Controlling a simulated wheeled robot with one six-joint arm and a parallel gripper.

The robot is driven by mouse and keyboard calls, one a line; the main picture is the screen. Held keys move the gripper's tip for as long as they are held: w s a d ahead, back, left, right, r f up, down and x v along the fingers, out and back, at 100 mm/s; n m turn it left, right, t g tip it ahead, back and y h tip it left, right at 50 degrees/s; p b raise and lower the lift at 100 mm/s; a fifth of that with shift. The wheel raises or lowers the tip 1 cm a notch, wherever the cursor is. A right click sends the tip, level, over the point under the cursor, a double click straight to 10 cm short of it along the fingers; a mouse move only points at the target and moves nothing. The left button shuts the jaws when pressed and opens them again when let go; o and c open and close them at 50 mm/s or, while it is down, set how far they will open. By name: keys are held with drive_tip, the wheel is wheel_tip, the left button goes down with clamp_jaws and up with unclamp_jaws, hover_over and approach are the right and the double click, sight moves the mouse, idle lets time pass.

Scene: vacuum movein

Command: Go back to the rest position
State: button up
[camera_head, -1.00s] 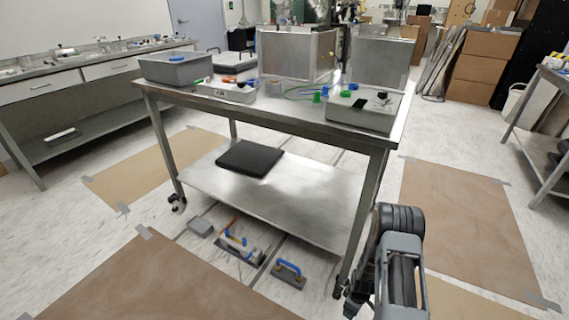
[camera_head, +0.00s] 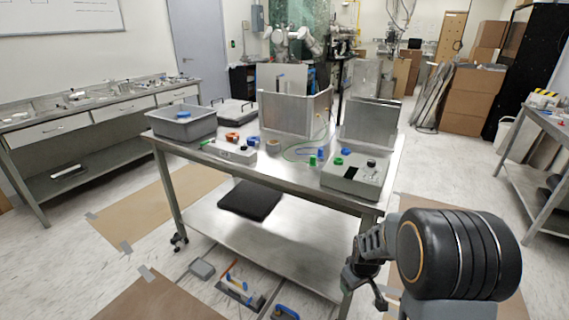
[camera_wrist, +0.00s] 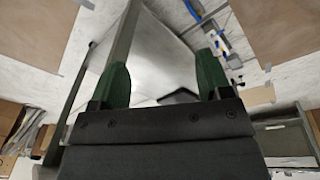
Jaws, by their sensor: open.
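My gripper (camera_wrist: 163,80) shows in the wrist view with its two green fingers apart and nothing between them. Beyond the fingers are the metal table's lower shelf, one leg and the floor. In the head view my arm is folded at the lower right, in front of the metal table's (camera_head: 280,175) right front corner. The gripper's fingers cannot be made out there.
The table bears a grey bin (camera_head: 182,128), a grey box (camera_head: 352,180), upright metal panels (camera_head: 295,115) and small coloured parts. A black pad (camera_head: 250,199) lies on its lower shelf. Tools (camera_head: 240,288) lie on the floor in front. A side bench (camera_head: 545,125) stands right.

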drive_tip(key=s+a+r+m+p, duration=0.1)
drive_tip(key=s+r+p, duration=0.3)
drive_tip(key=r, duration=0.7)
drive_tip(key=s+a+r+m+t+p, duration=0.1)
drive_tip(key=s+r+p, duration=0.4)
drive_tip(key=r, duration=0.6)
drive_tip(key=s+a+r+m+p, duration=0.2)
drive_tip(key=s+r+p, duration=0.3)
drive_tip(key=r, duration=0.7)
drive_tip(key=shift+a+m+t, duration=0.4)
drive_tip(key=shift+m, duration=0.2)
drive_tip(key=shift+s+a, duration=0.1)
